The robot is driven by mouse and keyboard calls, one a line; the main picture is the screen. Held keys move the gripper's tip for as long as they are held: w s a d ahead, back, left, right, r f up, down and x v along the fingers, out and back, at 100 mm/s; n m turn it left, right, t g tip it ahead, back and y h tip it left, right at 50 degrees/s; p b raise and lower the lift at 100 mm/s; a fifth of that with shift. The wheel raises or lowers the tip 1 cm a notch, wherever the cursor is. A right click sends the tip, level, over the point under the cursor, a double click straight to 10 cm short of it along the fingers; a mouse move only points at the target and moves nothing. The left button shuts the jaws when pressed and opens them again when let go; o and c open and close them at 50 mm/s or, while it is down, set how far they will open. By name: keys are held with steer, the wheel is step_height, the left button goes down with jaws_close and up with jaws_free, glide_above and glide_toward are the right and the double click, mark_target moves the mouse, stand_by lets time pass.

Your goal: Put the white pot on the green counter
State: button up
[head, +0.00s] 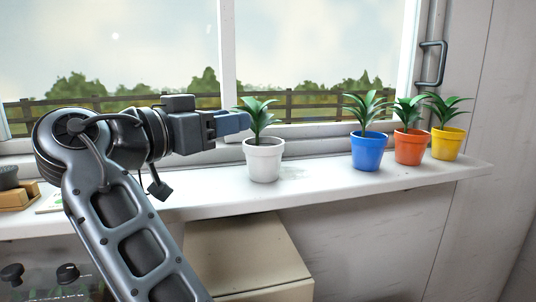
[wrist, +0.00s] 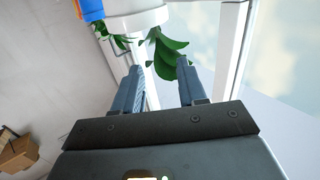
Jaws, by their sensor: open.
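The white pot (head: 263,160) holds a green leafy plant and stands upright on the white windowsill (head: 330,182) in the head view. My gripper (head: 244,121) is just left of the plant, slightly above the pot's rim. In the wrist view my gripper (wrist: 159,63) is open, with the plant's leaves (wrist: 168,52) ahead of and partly between its fingers. The white pot (wrist: 138,18) shows at the top of that view, beyond the fingertips. I cannot make out a green counter in either view.
A blue pot (head: 369,152), an orange pot (head: 410,147) and a yellow pot (head: 447,145), each with a plant, stand further right on the sill. The window frame (head: 228,55) rises behind. A beige box (head: 245,255) is below the sill. Bare sill lies between the white and blue pots.

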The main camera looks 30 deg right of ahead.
mark_target(254, 115)
steer(key=shift+p+x, duration=0.35)
steer(key=shift+x, duration=0.5)
steer(key=p+x, duration=0.2)
steer(key=x, duration=0.3)
steer(key=shift+w+d, duration=0.15)
steer(key=shift+d, duration=0.15)
jaws_close()
